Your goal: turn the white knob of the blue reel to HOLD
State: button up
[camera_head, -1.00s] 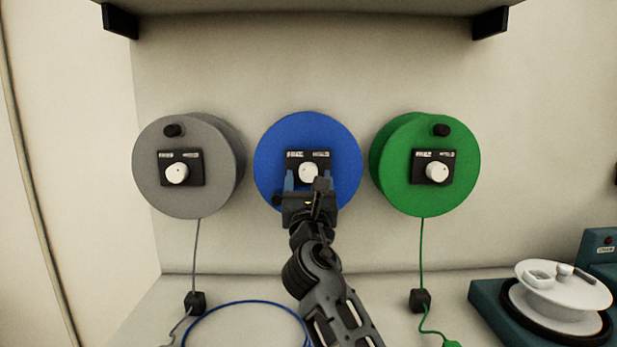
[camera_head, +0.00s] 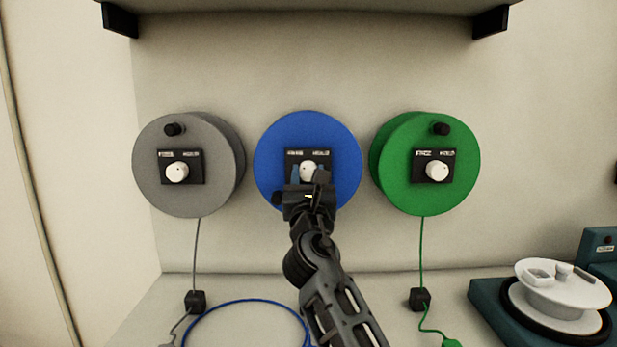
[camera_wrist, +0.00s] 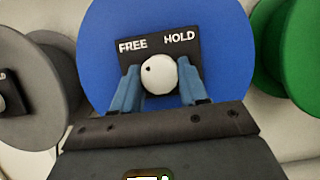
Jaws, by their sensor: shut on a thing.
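The blue reel (camera_head: 275,150) is on the wall between a grey and a green reel. Its black plate (camera_head: 323,158) carries the white knob (camera_head: 308,170). In the wrist view the plate reads FREE at upper left and HOLD at upper right. The white knob (camera_wrist: 160,75) has a small dark dot at its upper left, on the FREE side. My gripper (camera_wrist: 160,82) has its two blue fingers on either side of the knob and is shut on it. In the head view my gripper (camera_head: 310,177) hides the lower part of the plate.
The grey reel (camera_head: 180,138) is to the left and the green reel (camera_head: 445,195) to the right, each with its own white knob. A shelf (camera_head: 300,6) overhangs above. A blue cable (camera_head: 240,302) lies on the counter; a teal device (camera_head: 485,300) stands at lower right.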

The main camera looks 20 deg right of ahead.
jog(key=shift+m+b, duration=0.45)
jog(key=shift+m, duration=0.05)
jog(key=shift+c, duration=0.4)
jog(key=shift+a+f+m+g+h+b, duration=0.15)
jog(key=shift+m+g+h+b, duration=0.15)
jog(key=shift+m+h+b, duration=0.5)
jog(key=m+b, duration=0.1)
jog(key=m, duration=0.1)
jog(key=shift+m+g+h, duration=0.3)
jog(key=shift+m+h, duration=0.1)
jog(key=m, duration=0.2)
jog(key=m+g+h+b, duration=0.1)
jog(key=m, duration=0.1)
jog(key=m+g+h, duration=0.1)
jog(key=m, duration=0.1)
jog(key=shift+w+a+r, duration=0.1)
jog(key=shift+r, duration=0.15)
jog(key=m+g, duration=0.1)
jog(key=m, duration=0.2)
jog(key=m+g+h, duration=0.1)
jog(key=m+g, duration=0.1)
jog(key=m, duration=0.1)
jog(key=shift+r+m, duration=0.2)
jog(key=shift+m, duration=0.1)
jog(key=m, duration=0.2)
jog(key=m+g+p, duration=0.1)
jog(key=m, duration=0.1)
jog(key=shift+g+y, duration=0.3)
jog(key=shift+m, duration=0.3)
